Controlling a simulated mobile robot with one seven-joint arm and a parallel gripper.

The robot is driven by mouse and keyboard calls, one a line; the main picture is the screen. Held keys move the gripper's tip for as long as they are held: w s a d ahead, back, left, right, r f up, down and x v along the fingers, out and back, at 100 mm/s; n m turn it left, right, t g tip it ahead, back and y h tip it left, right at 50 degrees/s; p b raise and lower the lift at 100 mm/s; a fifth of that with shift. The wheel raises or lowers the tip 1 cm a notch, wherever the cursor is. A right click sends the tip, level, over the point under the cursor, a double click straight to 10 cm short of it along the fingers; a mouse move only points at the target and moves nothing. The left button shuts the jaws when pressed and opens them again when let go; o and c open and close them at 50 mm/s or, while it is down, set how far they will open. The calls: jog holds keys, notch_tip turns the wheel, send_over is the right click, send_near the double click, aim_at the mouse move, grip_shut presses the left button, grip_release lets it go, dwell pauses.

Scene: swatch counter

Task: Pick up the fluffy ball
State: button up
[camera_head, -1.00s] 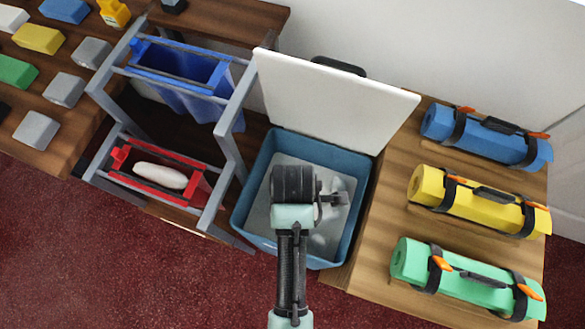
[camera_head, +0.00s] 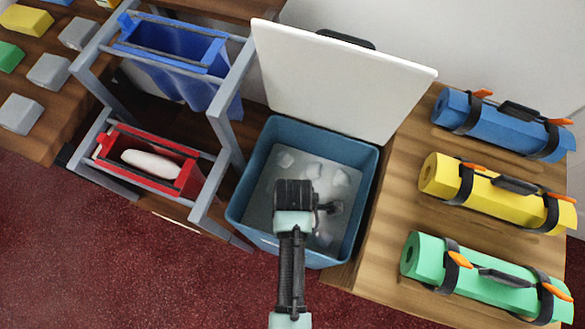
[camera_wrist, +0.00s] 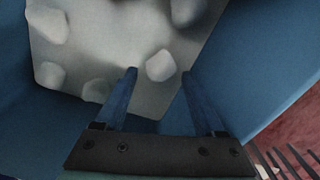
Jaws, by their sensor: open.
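Several pale, whitish-grey lumps lie on the light floor of a blue bin (camera_head: 234,205); I cannot tell by texture which is the fluffy ball. In the head view, pale lumps (camera_head: 341,177) show behind my gripper (camera_head: 330,208), which is down over the bin. In the wrist view my gripper (camera_wrist: 159,76) is open with two blue-looking fingers. One pale lump (camera_wrist: 160,65) appears between the fingertips, apparently beyond them and not gripped. Other lumps (camera_wrist: 48,75) lie to the left and at the top (camera_wrist: 185,12).
The bin's walls surround my gripper, and its white lid (camera_head: 335,80) stands raised behind. A grey rack with a blue bag (camera_head: 180,65) and a red container (camera_head: 185,180) stands left. Blue, yellow and green rolls (camera_head: 475,275) lie on the wooden counter (camera_head: 385,240) right.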

notch_tip(320, 180, down, 5)
jog(key=shift+s+a+r+b, duration=0.1)
jog(key=shift+b, duration=0.5)
jog(key=c, duration=0.5)
jog(key=shift+r, duration=0.1)
jog(key=shift+c, duration=0.2)
